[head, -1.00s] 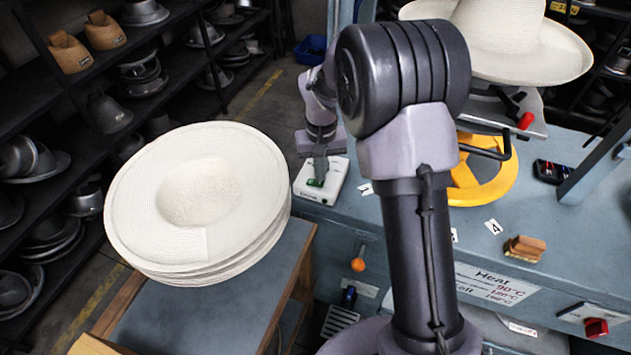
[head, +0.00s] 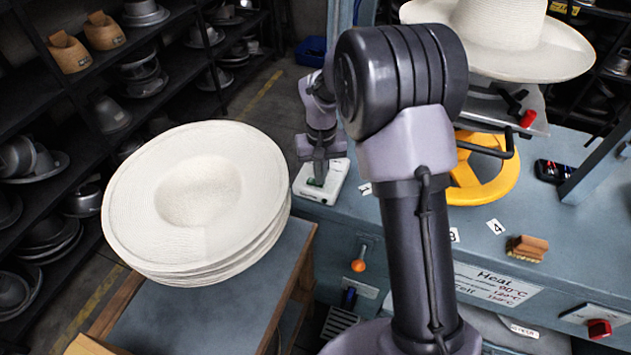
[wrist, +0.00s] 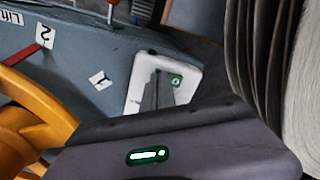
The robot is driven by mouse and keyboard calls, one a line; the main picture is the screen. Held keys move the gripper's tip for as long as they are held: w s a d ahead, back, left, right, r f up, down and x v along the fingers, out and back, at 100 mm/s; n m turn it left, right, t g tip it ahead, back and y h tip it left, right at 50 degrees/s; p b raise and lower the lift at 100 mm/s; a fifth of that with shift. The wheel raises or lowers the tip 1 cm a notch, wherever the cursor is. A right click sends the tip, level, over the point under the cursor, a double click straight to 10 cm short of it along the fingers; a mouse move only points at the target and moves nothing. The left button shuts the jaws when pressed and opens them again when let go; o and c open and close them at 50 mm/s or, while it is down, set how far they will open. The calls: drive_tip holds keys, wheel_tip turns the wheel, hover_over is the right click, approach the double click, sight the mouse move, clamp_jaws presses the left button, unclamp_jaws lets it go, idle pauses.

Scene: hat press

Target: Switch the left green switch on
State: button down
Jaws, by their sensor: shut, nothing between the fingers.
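A small white switch box (head: 331,190) stands at the left end of the blue-grey bench. Its green switch (head: 312,181) shows only as a sliver beside my fingers. My gripper (head: 320,180) is shut and empty, pointing down at the middle of the box, at or very near the switch; I cannot tell whether it touches. In the wrist view the white box (wrist: 139,92) lies beyond my gripper (wrist: 158,76), with a green round mark (wrist: 176,80) on its face. The switch's position is hidden by the fingers.
A stack of white hats (head: 150,240) stands on a table to the left, close to the arm. A yellow wheel (head: 487,185) and a press with a white hat (head: 500,40) are at the right. An orange-knobbed lever (head: 358,265) is on the bench front.

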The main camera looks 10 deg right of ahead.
drive_tip(key=shift+f, duration=0.15)
wheel_tip(320, 180, up, 7)
drive_tip(key=p, duration=0.6)
